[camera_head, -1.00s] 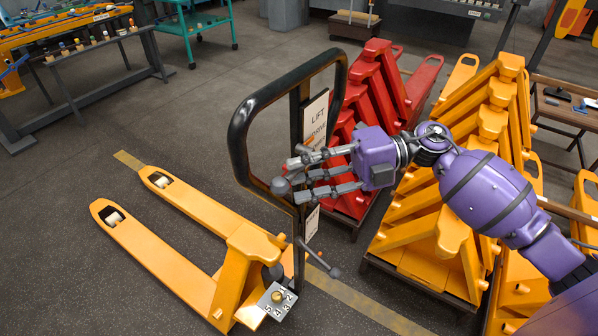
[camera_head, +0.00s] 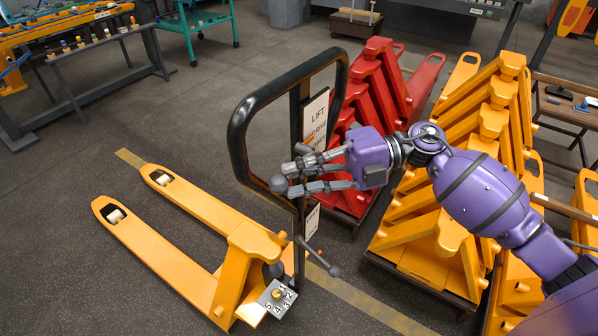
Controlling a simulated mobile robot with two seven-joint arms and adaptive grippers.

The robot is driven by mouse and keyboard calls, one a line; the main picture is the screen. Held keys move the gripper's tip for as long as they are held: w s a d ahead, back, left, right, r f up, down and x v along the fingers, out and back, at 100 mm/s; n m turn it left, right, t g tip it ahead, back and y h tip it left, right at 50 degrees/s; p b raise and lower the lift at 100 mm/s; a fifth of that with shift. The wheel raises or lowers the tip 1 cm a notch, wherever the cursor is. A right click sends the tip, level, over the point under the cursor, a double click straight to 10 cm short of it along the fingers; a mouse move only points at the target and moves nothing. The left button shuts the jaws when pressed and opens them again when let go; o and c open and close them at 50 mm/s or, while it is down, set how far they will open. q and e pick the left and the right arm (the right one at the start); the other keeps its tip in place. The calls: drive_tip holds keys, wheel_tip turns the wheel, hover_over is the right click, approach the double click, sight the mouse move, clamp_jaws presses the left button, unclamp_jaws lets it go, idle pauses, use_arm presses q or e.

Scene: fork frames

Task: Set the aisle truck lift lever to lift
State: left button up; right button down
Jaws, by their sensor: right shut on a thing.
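The aisle truck (camera_head: 243,252) is a yellow pallet truck with two forks pointing left and a black loop handle (camera_head: 238,130). A white label plate (camera_head: 316,112) on the handle post reads LIFT at the top and DRIVE below; its lower part is hidden behind my fingers. The lift lever's grey ball knob (camera_head: 278,184) sits at the left side of the handle. My right gripper (camera_head: 290,180) reaches in from the right and is shut on the lever, just behind the knob. Most of the lever's rod is hidden by the fingers. My left gripper is out of view.
A foot pedal bar (camera_head: 318,258) sticks out low on the post, above a numbered plate (camera_head: 277,298). Red stacked trucks (camera_head: 375,90) and yellow stacked trucks (camera_head: 440,215) stand close behind my right arm.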

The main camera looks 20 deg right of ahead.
wheel_tip(320, 180, down, 3)
drive_tip(key=n+h+p, duration=0.1)
drive_tip(key=h, duration=0.1)
drive_tip(key=n+h+p, duration=0.1)
drive_tip(key=shift+d+f+n+t+h, duration=0.15)
drive_tip(key=shift+n+t+h, duration=0.25)
drive_tip(key=c, duration=1.7)
unclamp_jaws()
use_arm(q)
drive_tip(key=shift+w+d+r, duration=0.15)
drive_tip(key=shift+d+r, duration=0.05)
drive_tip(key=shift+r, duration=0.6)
use_arm(e)
drive_tip(key=shift+w, duration=0.1)
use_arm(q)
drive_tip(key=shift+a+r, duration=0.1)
use_arm(e)
drive_tip(key=shift+d+r, duration=0.1)
drive_tip(key=shift+r, duration=0.1)
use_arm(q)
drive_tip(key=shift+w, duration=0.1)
use_arm(e)
drive_tip(key=v, duration=1.1)
drive_tip(key=shift+d+r, duration=0.1)
drive_tip(key=shift+d, duration=0.25)
